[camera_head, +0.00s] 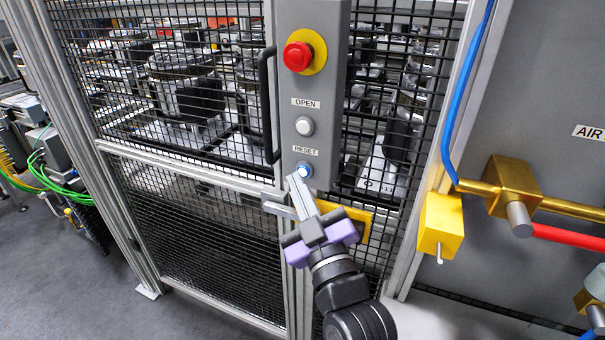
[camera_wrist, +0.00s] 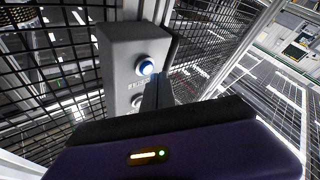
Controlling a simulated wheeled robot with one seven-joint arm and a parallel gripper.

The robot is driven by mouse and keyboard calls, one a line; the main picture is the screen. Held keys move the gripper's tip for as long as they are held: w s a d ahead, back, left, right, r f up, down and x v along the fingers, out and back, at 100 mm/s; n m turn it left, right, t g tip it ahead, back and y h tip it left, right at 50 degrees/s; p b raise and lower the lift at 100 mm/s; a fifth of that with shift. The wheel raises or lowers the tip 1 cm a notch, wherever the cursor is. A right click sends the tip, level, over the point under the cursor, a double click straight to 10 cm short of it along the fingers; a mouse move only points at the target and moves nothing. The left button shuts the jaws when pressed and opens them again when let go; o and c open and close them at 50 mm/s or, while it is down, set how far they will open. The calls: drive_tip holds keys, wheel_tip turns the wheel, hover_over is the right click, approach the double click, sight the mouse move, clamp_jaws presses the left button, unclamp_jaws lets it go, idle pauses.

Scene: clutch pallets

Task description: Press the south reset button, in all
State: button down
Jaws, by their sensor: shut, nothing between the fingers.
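The reset button (camera_head: 305,169) is a round button with a blue-lit ring, low on the grey control box under the RESET label. It also shows in the wrist view (camera_wrist: 146,67), lit blue. My gripper (camera_head: 294,178) is shut and empty, its fingers pointing up at the box with the tips just below and left of the button in the head view. In the wrist view the fingers (camera_wrist: 158,84) end close beside the button. I cannot tell whether the tips touch it. No south marking is readable.
On the same grey box (camera_head: 337,110) are a white OPEN button (camera_head: 304,126) and a red emergency stop (camera_head: 298,57) on yellow. A black door handle (camera_head: 266,105) stands to the left. Mesh fencing surrounds the box. A yellow block (camera_head: 441,222) and brass air fittings (camera_head: 511,184) project at right.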

drive_tip(key=shift+w+d+b, duration=0.25)
drive_tip(key=shift+w+b, duration=0.4)
drive_tip(key=shift+b, duration=0.1)
idle(0.9)
drive_tip(key=shift+s, duration=0.1)
drive_tip(key=shift+s+a+p, duration=0.3)
drive_tip(key=shift+s+p, duration=0.4)
drive_tip(key=shift+p, duration=0.15)
drive_tip(key=s+p, duration=0.1)
drive_tip(key=s+a+p, duration=0.1)
drive_tip(key=s, duration=0.2)
drive_tip(key=shift+s+a+p, duration=0.35)
drive_tip(key=shift+s+p, duration=0.05)
idle(0.6)
